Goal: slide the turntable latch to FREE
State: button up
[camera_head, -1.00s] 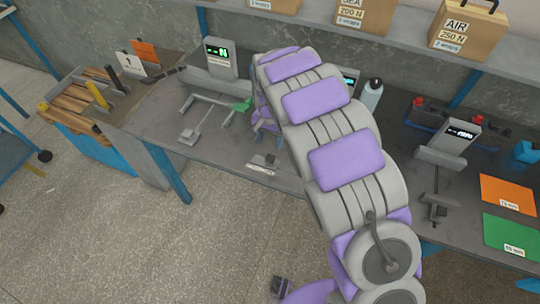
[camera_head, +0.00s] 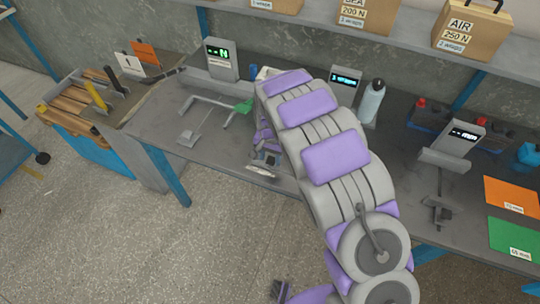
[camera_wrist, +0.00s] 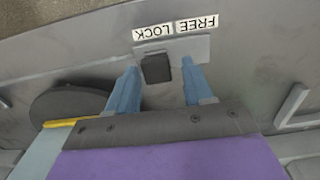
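The latch is a small black block (camera_wrist: 155,68) on a grey plate (camera_wrist: 203,46) in the wrist view. The block sits on the left part of the plate, beneath the LOCK label (camera_wrist: 153,32). The FREE label (camera_wrist: 197,24) is to its right, above the bare part of the plate. My gripper (camera_wrist: 160,80) is open, with one blue finger on each side of the block and gaps visible. A dark round disc (camera_wrist: 68,107), perhaps the turntable, lies at the left, partly hidden by my gripper. In the head view the latch plate (camera_head: 261,172) shows at the bench's front edge.
A display stand (camera_head: 221,60) and a bottle (camera_head: 371,102) stand behind my arm on the bench (camera_head: 225,150). A second stand (camera_head: 453,148) and orange (camera_head: 511,194) and green (camera_head: 513,238) sheets are at right. A shelf with boxes (camera_head: 470,30) runs above.

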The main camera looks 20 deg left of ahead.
aim_at(259, 161)
jog(key=shift+d, duration=0.2)
jog(key=c, duration=0.4)
grip_shut()
jog(key=shift+a, duration=0.1)
jog(key=a, duration=0.2)
jog(key=a+p, duration=0.1)
jog(key=a, duration=0.2)
jog(key=shift+w, duration=0.2)
jog(key=shift+d, duration=0.1)
jog(key=o, duration=0.6)
grip_release()
